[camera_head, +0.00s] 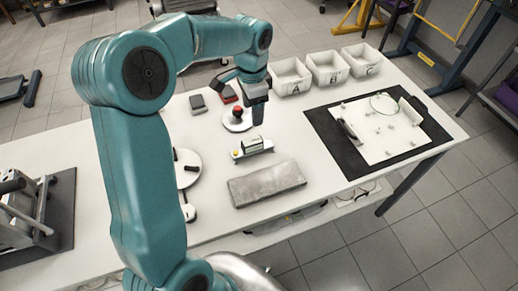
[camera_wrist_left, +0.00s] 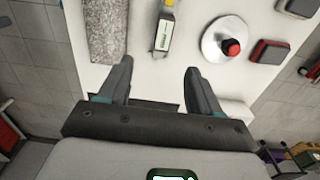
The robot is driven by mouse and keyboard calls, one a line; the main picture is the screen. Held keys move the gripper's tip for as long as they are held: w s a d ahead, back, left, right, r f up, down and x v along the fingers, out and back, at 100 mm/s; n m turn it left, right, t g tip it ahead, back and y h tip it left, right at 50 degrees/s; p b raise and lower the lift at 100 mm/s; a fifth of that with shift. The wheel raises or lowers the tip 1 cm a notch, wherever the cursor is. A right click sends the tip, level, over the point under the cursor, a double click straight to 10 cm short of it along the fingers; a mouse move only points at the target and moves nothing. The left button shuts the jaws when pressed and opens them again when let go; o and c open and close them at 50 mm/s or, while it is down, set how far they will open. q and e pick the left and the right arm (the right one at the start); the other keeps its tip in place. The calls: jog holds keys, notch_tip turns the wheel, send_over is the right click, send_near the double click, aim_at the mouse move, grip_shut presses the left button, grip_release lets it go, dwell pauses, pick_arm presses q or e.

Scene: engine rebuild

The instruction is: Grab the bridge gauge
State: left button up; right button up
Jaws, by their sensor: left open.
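A small pale block with a green-tinted window and a yellow end (camera_head: 252,148) lies on the white table; I take it for the bridge gauge but cannot be sure. It also shows in the left wrist view (camera_wrist_left: 164,30), just beyond and between my fingertips, not touched. My left gripper (camera_head: 243,97) is open and empty above the table, at the far side of the block. Its two spread fingers show in the left wrist view (camera_wrist_left: 158,68). My right gripper is not in view.
A round plate with a red knob (camera_head: 237,119) sits beside the block; a grey stone slab (camera_head: 267,184) lies nearer. White bins (camera_head: 326,68) stand at the back. A black mat (camera_head: 335,158) with a white sheet and small parts lies right. Another round plate (camera_head: 188,168) is left.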

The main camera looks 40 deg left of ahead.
aim_at(252, 141)
pick_arm(q)
notch_tip(252, 141, down, 11)
jog(key=shift+w+a+f, duration=0.1)
jog(key=shift+a+f, duration=0.05)
jog(key=shift+f, duration=0.5)
jog(key=f, duration=0.3)
jog(key=f+p, duration=0.1)
jog(key=f, duration=0.1)
jog(key=shift+a, duration=0.25)
jog(key=shift+d, duration=0.1)
jog(key=c, duration=0.9)
grip_shut()
